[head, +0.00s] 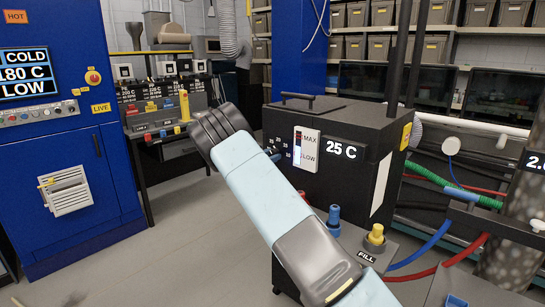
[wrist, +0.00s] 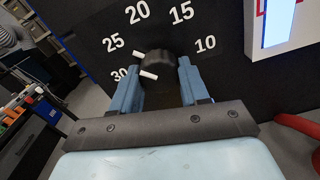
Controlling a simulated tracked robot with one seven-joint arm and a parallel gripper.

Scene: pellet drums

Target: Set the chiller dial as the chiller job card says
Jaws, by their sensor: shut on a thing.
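The chiller is a black box (head: 345,125) with a white readout of 25 C (head: 341,150). Its dial is a dark round knob (wrist: 158,62) in the wrist view, among the white numbers 30, 25, 20, 15 and 10. A white mark on the knob is on its lower left, on the side of 25 and 30; its exact setting is hard to tell. My gripper (wrist: 160,78) is shut on the dial, one blue finger on each side. In the head view my arm hides most of the dial. No readable chiller job card shows.
A white level gauge (head: 306,149) marked MAX and LOW is beside the dial. Blue (head: 334,217) and yellow FILL (head: 376,235) fittings stand below it. A blue cabinet (head: 55,130) with a COLD, 180 C, LOW display stands left. Grey floor is clear in front.

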